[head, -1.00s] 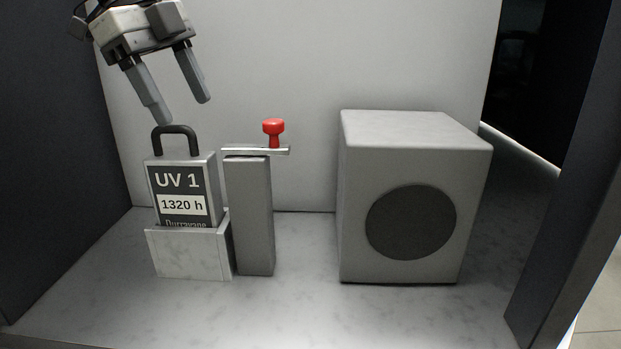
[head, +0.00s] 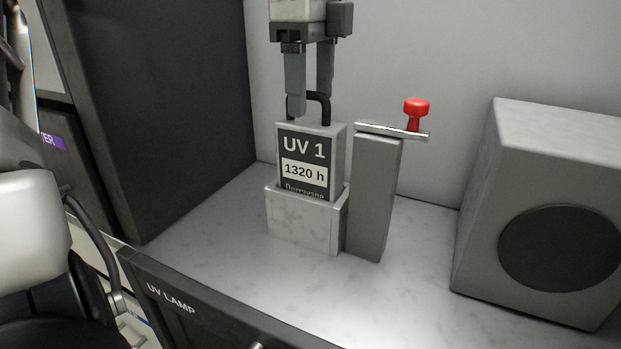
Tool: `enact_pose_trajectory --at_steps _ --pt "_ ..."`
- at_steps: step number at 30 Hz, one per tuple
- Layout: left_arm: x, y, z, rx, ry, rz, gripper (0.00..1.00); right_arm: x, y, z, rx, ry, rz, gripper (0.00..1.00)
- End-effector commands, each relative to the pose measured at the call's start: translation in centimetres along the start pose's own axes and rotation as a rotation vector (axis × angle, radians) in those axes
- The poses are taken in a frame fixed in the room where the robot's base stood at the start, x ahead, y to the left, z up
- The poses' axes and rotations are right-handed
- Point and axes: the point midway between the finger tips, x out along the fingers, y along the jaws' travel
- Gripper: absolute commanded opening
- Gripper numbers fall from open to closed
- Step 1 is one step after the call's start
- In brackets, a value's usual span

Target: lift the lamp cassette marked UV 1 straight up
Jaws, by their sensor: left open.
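The lamp cassette marked UV 1 (head: 334,153) stands upright in a pale marbled holder (head: 300,222). Its lower part is hidden inside the holder. A dark loop handle (head: 325,104) rises from its top. My left gripper (head: 308,108) points down at the handle, with its fingers open. One finger is in front of the handle's left part and hides some of it; the other finger is behind, near the handle's top. I cannot tell whether either finger touches the handle. My right gripper is not in view.
A grey post (head: 372,200) with a flat metal bar (head: 390,131) and a red knob (head: 416,112) stands close at the cassette's right. A grey box (head: 545,150) with a dark round face is farther right. A dark wall (head: 155,110) is at left.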

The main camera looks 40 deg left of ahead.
Motion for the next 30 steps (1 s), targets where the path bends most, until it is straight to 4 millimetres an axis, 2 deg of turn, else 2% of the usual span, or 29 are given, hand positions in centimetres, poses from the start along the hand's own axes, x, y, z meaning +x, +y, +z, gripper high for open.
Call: enact_pose_trajectory --at_steps 5,13,16,23,26,30 --pt "1.2 0.1 0.0 0.001 0.001 0.002 0.62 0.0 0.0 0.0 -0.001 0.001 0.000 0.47" --pt "5.3 0.2 0.1 0.002 0.003 0.001 0.62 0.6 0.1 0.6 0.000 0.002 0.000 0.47" --pt "5.9 0.2 0.1 0.002 0.002 0.000 0.62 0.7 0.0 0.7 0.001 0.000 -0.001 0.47" --pt "5.9 0.1 0.1 0.001 0.001 -0.001 0.62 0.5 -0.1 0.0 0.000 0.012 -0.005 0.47" --pt "5.9 0.1 0.1 0.001 0.001 -0.001 0.40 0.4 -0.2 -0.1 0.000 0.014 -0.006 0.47" --pt "5.8 0.1 0.1 0.001 0.001 -0.001 0.01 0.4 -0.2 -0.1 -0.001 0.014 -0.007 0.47"
